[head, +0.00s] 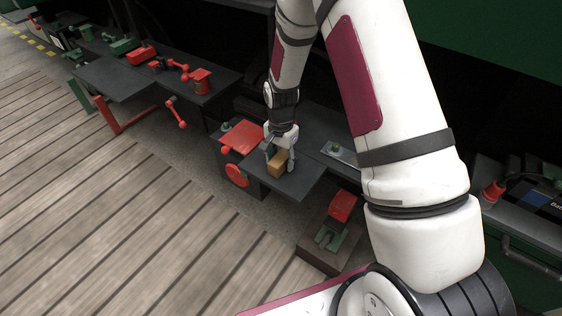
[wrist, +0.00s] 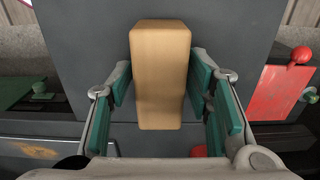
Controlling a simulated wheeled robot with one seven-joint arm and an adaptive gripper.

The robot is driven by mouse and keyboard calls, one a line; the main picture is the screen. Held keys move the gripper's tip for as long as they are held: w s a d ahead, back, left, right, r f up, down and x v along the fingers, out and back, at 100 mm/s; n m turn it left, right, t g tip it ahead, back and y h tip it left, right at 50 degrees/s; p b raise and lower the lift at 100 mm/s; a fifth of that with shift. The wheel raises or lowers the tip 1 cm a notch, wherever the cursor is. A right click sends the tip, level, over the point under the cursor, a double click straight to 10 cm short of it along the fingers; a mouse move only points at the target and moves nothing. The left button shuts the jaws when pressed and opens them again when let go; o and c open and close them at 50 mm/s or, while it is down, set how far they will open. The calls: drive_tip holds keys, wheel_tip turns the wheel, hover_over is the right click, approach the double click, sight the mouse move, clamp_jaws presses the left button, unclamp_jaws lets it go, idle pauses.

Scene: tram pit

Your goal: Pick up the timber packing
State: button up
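The timber packing is a tan wooden block (head: 278,164) on a dark grey flat plate (head: 297,181) in the head view. In the wrist view the timber packing (wrist: 160,75) lies lengthwise between the two green-padded fingers of my gripper (wrist: 160,88). Small gaps show between the pads and the block's sides, more clearly on the left. In the head view my gripper (head: 280,153) is over the block with a finger on either side. The block's underside is hidden.
A red plate (head: 241,137) is left of the grey plate, and a red-and-green clamp-like part (head: 336,222) is below right. More red and green fittings stand on dark benches at upper left. The plank floor (head: 110,210) at left is clear.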

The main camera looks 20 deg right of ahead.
drive_tip(key=c, duration=0.7)
drive_tip(key=shift+c, duration=0.2)
drive_tip(key=shift+r, duration=0.15)
